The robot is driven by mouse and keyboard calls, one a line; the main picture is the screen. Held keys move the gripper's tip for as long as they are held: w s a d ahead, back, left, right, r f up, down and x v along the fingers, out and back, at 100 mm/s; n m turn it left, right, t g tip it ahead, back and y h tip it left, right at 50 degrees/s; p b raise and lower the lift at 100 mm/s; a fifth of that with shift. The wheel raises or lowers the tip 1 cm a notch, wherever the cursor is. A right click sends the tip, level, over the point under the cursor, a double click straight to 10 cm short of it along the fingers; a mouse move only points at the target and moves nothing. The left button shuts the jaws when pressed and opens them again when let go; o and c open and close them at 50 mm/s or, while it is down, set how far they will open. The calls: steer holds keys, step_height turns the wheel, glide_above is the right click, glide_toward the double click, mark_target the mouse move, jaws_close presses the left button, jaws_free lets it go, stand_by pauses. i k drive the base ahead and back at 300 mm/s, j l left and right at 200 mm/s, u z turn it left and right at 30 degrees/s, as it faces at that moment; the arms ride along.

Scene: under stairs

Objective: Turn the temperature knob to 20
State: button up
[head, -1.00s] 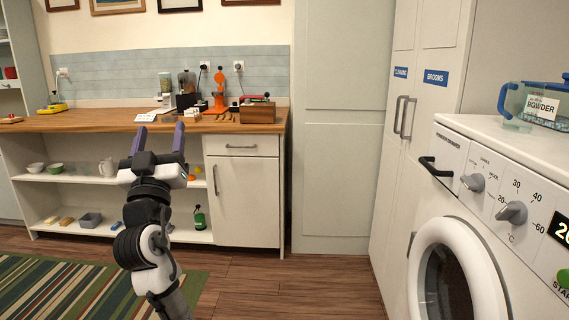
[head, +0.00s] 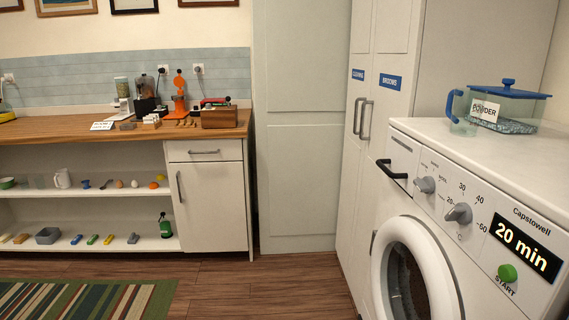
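The temperature knob (head: 458,214) is a grey knob on the front panel of the white washing machine (head: 415,226) at the right. The marks 20, 30, 40 and 60 stand around it, with °C below. I cannot tell for sure which mark its pointer faces. A second grey knob (head: 424,185) sits to its left, with small labels around it. My gripper is out of view now.
A black drawer handle (head: 391,169), a green start button (head: 507,273) and a "20 min" display (head: 525,247) are on the machine. A powder box (head: 506,107) stands on top. Tall cupboards (head: 385,120) adjoin it. Wooden floor (head: 270,285) lies clear in front.

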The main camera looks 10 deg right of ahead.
mark_target(461, 212)
steer(key=z, duration=1.4)
